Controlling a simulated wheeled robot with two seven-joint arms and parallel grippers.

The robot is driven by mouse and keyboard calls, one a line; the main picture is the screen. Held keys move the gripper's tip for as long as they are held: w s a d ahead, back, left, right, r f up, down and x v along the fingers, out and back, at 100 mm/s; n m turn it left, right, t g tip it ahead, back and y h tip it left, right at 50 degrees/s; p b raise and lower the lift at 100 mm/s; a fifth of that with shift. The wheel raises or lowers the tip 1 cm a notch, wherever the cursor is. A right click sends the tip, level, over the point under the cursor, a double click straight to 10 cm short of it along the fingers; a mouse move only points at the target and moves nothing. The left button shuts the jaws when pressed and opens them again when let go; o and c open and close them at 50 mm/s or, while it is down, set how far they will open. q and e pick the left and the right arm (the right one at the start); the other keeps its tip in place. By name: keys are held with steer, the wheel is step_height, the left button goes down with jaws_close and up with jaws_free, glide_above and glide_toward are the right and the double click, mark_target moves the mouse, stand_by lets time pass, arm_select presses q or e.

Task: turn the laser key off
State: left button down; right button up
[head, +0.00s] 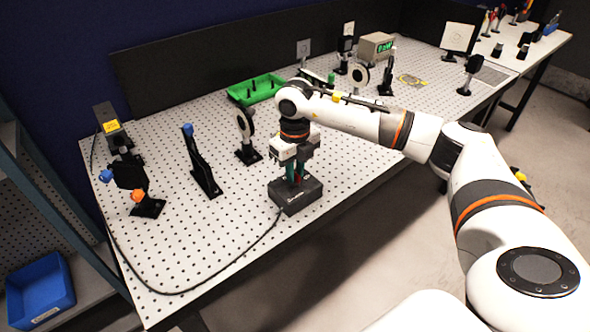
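A black box (305,196), which looks like the laser's control box, sits near the front edge of the perforated table, with a cable running from it to the left. My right gripper (295,178) points straight down at the top of this box, its fingertips at or just above it. A small red part shows between or beside the fingers. The key itself is not clearly visible behind the fingers, and I cannot tell whether they touch it or are closed on it. My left gripper is not in view.
Optic mounts stand on the table (200,245): a round one (246,135), a blue-topped post (199,160), and a cluster with orange and blue knobs (132,180). A green tray (255,89) lies behind. The front left of the table is clear except for the cable.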

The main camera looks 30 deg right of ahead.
mark_target(296, 173)
steer(key=shift+o, duration=0.8)
steer(key=shift+r, duration=0.2)
step_height(296, 173, up, 12)
steer(key=b, duration=0.2)
steer(key=shift+f+b, duration=0.15)
steer(key=shift+b, duration=0.15)
steer(key=shift+s+f, duration=0.1)
steer(key=shift+f, duration=0.05)
